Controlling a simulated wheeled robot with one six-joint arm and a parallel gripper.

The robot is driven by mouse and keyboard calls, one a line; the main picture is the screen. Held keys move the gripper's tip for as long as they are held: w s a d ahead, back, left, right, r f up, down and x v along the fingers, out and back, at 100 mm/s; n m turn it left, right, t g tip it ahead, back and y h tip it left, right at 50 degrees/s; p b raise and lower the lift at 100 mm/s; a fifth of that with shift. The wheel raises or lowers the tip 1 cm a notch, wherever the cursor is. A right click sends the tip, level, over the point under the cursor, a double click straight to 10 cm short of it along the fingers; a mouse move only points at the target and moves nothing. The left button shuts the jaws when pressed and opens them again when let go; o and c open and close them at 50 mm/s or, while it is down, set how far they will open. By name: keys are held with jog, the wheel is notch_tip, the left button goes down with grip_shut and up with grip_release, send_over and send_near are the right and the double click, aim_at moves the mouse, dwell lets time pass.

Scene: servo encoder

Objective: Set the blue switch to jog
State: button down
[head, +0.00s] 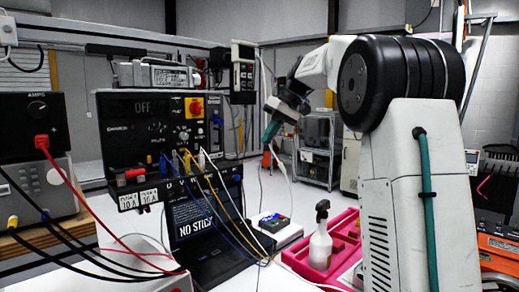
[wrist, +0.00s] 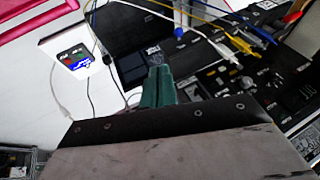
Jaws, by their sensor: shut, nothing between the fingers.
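My gripper (head: 270,131) hangs in the air in the head view, right of the black control panel (head: 150,128), pointing down. In the wrist view its green fingers (wrist: 158,84) are together with nothing between them. A small white box with a dark and blue face (head: 272,222) lies on the table in the head view. It also shows in the wrist view at the upper left (wrist: 76,58), apart from my fingers, with small red and green marks on it. A switch that is clearly blue, and its setting, are too small to make out.
A red tray (head: 345,225) with a spray bottle (head: 321,238) stands right of the white box. Yellow, blue and white cables (head: 215,190) hang from the panel over a black laptop (head: 195,222).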

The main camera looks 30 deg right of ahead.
send_near(236, 177)
jog(key=w+d+f, duration=0.3)
jog(key=f, duration=0.1)
jog(key=shift+a+f, duration=0.5)
jog(key=shift+a, duration=0.4)
jog(key=shift+a+f, duration=0.5)
jog(key=shift+a, duration=0.4)
jog(key=a, duration=0.3)
jog(key=shift+s, duration=0.35)
jog(key=shift+d, duration=0.1)
